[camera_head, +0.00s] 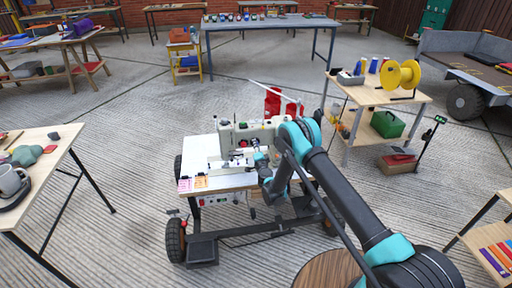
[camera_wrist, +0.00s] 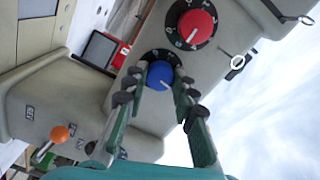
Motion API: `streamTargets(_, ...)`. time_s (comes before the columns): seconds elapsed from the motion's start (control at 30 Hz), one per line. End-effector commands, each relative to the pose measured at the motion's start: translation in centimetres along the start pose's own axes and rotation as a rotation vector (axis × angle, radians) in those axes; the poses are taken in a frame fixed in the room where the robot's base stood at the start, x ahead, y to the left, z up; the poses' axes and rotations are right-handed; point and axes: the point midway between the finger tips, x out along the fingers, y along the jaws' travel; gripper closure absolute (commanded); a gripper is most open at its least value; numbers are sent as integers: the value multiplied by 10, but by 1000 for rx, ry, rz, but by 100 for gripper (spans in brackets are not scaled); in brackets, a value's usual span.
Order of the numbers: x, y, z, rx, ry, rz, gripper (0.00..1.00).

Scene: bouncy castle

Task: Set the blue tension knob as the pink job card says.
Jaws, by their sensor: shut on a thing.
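The blue tension knob (camera_wrist: 160,75) sits on a black dial on the beige sewing machine in the wrist view. My gripper (camera_wrist: 158,82) has its two green fingers on either side of the knob and is shut on it. A white pointer mark shows on the knob; the dial numbers are partly hidden by the fingers. The sewing machine (camera_head: 228,133) stands on a wheeled white table in the head view, with my gripper (camera_head: 262,160) at its front. The pink job card (camera_head: 185,184) lies at the table's front left corner; its writing is too small to read.
A red knob (camera_wrist: 195,26) on a numbered dial is close beside the blue one. An orange-tipped lever (camera_wrist: 59,133) stands out from the machine. An orange card (camera_head: 201,181) lies beside the pink card.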

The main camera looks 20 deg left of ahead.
Motion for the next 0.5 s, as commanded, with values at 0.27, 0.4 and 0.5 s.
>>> streamTargets(0.27, -1, 1, 1, 253, -1, 0, 100)
streamTargets(0.4, -1, 1, 1, 366, -1, 0, 100)
streamTargets(0.5, -1, 1, 1, 433, -1, 0, 100)
